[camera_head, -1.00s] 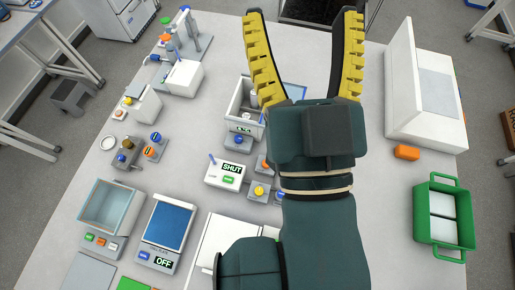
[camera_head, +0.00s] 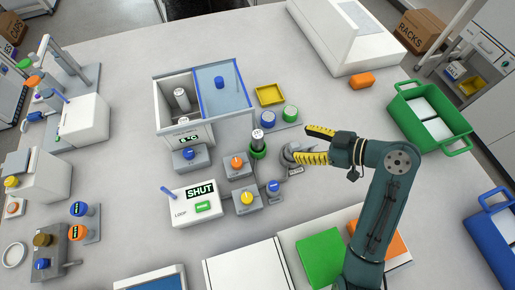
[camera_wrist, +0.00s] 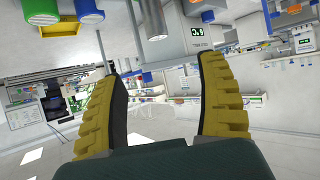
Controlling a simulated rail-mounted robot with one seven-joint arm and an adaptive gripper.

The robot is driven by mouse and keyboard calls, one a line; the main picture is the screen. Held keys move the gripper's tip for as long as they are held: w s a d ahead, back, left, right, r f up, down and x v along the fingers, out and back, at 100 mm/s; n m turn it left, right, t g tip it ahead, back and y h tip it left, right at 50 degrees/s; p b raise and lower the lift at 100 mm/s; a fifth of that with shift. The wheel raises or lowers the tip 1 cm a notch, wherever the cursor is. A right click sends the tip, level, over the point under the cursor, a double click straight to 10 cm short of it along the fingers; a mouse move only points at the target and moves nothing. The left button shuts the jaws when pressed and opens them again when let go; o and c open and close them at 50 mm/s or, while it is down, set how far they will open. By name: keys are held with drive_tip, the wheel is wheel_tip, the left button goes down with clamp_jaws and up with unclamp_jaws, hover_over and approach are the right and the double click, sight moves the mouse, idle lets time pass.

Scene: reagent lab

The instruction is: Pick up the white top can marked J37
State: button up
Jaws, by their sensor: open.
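The other can (camera_head: 181,98) stands inside the open left part of a grey box (camera_head: 158,112). My gripper (camera_head: 303,143) is open and empty, pointing left, to the right of the can in the green holder and apart from it. In the wrist view, a grey cylinder (camera_wrist: 153,20) shows above and beyond the gap between my open fingers (camera_wrist: 162,68).
A small box reading SHUT (camera_head: 195,207) and button blocks lie left.

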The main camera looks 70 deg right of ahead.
approach(260, 135)
drive_tip(key=x, duration=0.4)
drive_tip(key=shift+w+a+f, duration=0.25)
drive_tip(key=shift+w+f, duration=0.05)
drive_tip(key=shift+w, duration=0.05)
drive_tip(key=x, duration=0.6)
drive_tip(key=shift+d+r, duration=0.15)
drive_tip(key=shift+d, duration=0.15)
clamp_jaws()
